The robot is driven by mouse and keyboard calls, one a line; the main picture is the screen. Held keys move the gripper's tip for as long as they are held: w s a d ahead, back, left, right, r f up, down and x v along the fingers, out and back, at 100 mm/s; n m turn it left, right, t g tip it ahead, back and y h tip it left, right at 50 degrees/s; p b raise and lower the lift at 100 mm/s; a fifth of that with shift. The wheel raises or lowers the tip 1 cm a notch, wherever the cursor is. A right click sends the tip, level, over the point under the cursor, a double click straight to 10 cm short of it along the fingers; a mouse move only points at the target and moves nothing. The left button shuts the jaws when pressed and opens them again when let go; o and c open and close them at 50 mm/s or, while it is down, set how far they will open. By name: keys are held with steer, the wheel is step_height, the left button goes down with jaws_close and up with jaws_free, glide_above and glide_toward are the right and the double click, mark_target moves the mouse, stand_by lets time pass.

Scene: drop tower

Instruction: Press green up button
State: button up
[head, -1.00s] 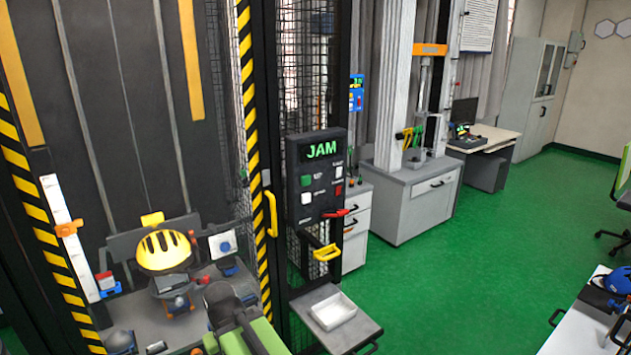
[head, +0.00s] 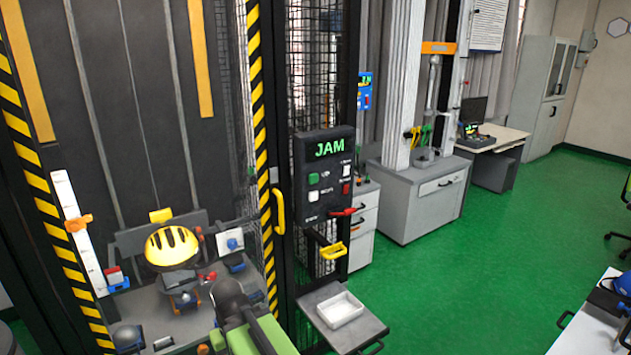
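The black control panel (head: 324,178) is mounted on the tower's frame, right of the yellow-black striped post. Its display (head: 330,148) reads JAM in green. The green button (head: 313,179) is at the panel's upper left, above a white button (head: 313,196). The small labels beside them are too blurred to read. My gripper (head: 228,292) is at the bottom, left of and below the panel, clear of the button in the picture. I see it from behind, and its fingertips are not distinguishable.
A yellow helmet (head: 172,246) sits on a stand inside the tower. A yellow door handle (head: 278,211) and a yellow lever (head: 332,251) are near the panel. A shelf with a white tray (head: 340,309) juts out below it. Green floor (head: 460,270) is clear to the right.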

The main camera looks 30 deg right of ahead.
jaws_close()
stand_by(1.4)
